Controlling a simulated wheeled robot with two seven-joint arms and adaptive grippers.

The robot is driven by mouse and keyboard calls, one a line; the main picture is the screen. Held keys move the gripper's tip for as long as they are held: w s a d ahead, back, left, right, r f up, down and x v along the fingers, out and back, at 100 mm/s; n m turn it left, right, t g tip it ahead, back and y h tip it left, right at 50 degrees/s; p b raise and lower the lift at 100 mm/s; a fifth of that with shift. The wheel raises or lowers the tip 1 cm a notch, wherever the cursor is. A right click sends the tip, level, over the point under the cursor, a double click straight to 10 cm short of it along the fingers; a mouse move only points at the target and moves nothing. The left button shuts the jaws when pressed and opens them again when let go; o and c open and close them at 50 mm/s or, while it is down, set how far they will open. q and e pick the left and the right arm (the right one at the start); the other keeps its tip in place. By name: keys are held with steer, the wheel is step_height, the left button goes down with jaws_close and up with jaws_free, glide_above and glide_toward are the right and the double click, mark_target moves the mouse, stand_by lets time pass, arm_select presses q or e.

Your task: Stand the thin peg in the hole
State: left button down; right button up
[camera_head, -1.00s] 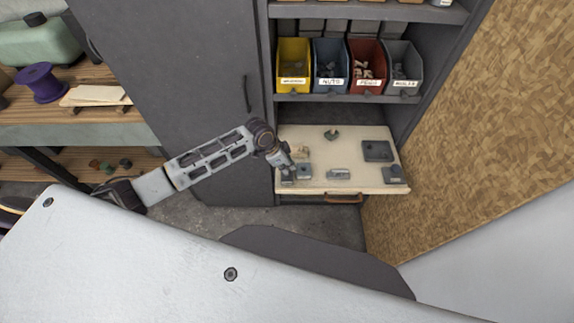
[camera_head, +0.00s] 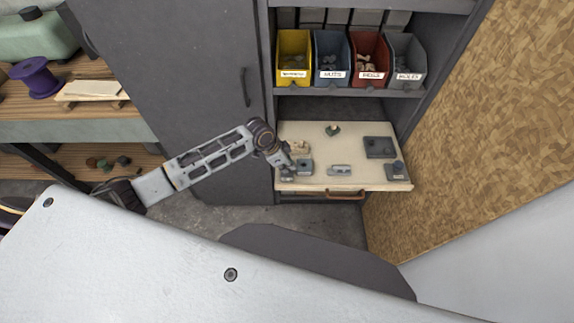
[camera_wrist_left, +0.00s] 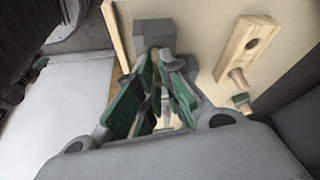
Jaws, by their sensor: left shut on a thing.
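My left gripper (camera_head: 288,174) is at the front left of the pale pull-out board (camera_head: 318,183). In the left wrist view its green-padded fingers (camera_wrist_left: 163,68) are shut on a thin piece, taken as the thin peg, mostly hidden between them. A grey block (camera_wrist_left: 153,29) with a dark opening lies just beyond the fingertips. It also shows in the head view (camera_head: 305,167), right beside the gripper. Whether the peg touches the block or enters its opening I cannot tell. My right gripper is not in view.
A wooden block with a round hole (camera_wrist_left: 251,43) lies right of the fingers in the wrist view. The board also holds a grey piece (camera_head: 339,170), a dark tray (camera_head: 379,147) and a blue-knobbed block (camera_head: 396,171). Labelled bins (camera_head: 331,62) stand above; a cabinet door (camera_head: 170,90) is left.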

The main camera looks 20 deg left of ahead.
arm_select(q)
steer(key=shift+f, duration=0.55)
steer(key=c, duration=1.5)
jaws_free()
steer(key=shift+v, duration=6)
steer(key=shift+s, duration=0.1)
steer(key=shift+d, duration=0.1)
